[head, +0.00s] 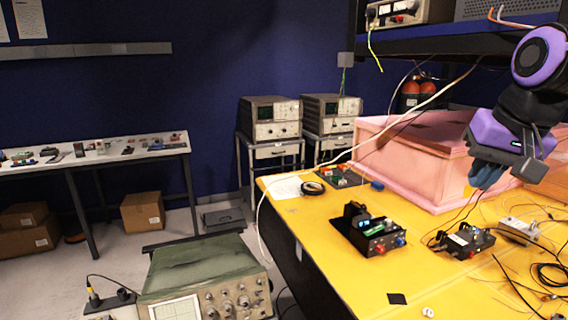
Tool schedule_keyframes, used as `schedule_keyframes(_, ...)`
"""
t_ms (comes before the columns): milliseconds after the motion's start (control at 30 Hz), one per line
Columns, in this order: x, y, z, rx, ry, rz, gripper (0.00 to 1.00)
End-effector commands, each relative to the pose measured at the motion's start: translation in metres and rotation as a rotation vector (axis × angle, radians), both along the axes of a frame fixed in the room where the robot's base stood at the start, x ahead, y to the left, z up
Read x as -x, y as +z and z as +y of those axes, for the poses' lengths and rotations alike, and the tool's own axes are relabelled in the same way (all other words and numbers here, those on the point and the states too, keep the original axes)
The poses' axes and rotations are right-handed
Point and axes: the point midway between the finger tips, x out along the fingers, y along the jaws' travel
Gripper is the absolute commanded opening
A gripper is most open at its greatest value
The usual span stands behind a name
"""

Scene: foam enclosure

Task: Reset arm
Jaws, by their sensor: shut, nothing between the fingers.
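My arm, purple and black, comes in at the upper right of the head view. My gripper (485,178) hangs at its end, with bluish fingers pointing down. It looks shut and empty. It shows in front of the pink foam enclosure (400,165), over the right part of the yellow table (335,285). How far it is from the foam cannot be told.
A black device with knobs (372,238), a smaller box (465,241), a power strip (519,230) and loose cables lie on the table. A shelf (450,32) runs above. A green oscilloscope (205,280) stands at the front left. The table's near middle is mostly clear.

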Motion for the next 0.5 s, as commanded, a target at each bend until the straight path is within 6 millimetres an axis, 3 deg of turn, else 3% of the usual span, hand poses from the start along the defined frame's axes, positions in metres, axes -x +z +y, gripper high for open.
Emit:
schedule_keyframes(100, 0.032, -0.002, 0.0, 0.039, 0.068, -0.038, 0.0)
schedule_keyframes(300, 0.077, -0.013, 0.002, 0.112, 0.176, -0.092, 0.0)
schedule_keyframes(500, 0.104, -0.023, 0.003, 0.169, 0.246, -0.122, 0.0)
